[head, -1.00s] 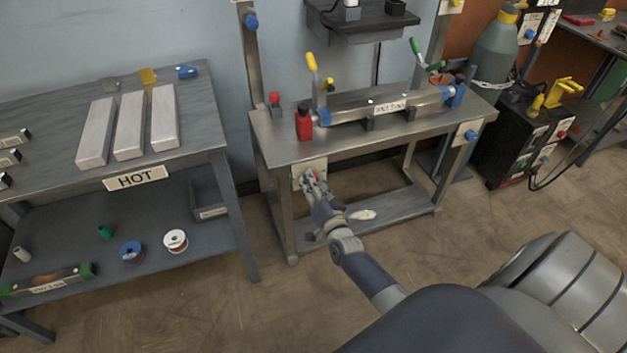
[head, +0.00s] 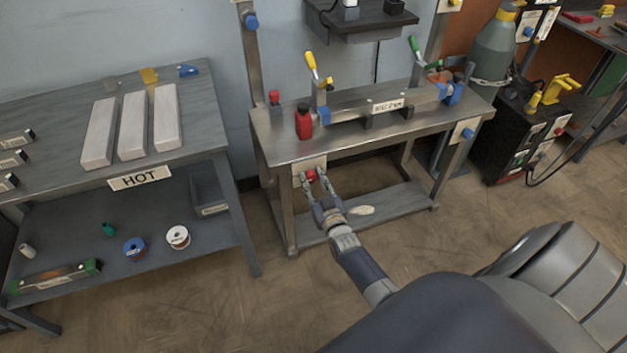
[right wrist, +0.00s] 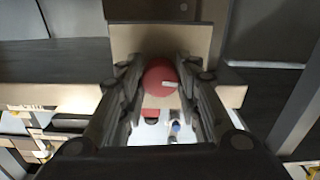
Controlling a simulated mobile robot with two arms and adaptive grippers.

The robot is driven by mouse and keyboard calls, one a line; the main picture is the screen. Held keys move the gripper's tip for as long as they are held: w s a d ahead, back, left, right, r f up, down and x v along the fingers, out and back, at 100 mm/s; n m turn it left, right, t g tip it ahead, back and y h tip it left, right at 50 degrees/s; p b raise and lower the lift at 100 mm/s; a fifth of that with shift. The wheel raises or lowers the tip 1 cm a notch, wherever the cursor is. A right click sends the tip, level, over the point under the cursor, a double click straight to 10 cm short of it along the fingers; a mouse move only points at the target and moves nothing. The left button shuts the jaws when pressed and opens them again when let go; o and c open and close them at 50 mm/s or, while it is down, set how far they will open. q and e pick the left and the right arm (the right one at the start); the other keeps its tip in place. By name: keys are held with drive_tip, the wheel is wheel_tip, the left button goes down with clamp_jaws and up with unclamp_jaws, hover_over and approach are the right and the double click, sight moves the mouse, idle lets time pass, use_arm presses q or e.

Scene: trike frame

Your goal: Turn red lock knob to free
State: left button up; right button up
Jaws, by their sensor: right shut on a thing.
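The red lock knob (head: 311,174) is on a pale plate (head: 299,168) at the front left of the steel bench. In the right wrist view the knob (right wrist: 158,72) is round, with a short white mark lying about level on its right half. My right gripper (head: 313,177) has one finger on each side of the knob and is shut on it; the fingers also show in the right wrist view (right wrist: 160,80). Exact finger contact is hard to see. Small red and blue items below the knob are blurred. My left gripper is not in view.
The steel bench (head: 350,145) carries a red bottle (head: 304,122) and a clamped bar with yellow and green handles. A table with a HOT sign (head: 140,178) stands left. A black machine (head: 515,135) stands right. The floor between bench and table is open.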

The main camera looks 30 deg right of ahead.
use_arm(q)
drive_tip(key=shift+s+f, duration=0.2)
use_arm(e)
drive_tip(key=shift+f+n, duration=0.1)
drive_tip(key=shift+n, duration=0.5)
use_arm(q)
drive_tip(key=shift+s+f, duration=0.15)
use_arm(e)
drive_tip(key=o, duration=1.1)
drive_tip(key=shift+c, duration=0.2)
drive_tip(key=shift+s, duration=0.15)
drive_tip(key=v, duration=1.2)
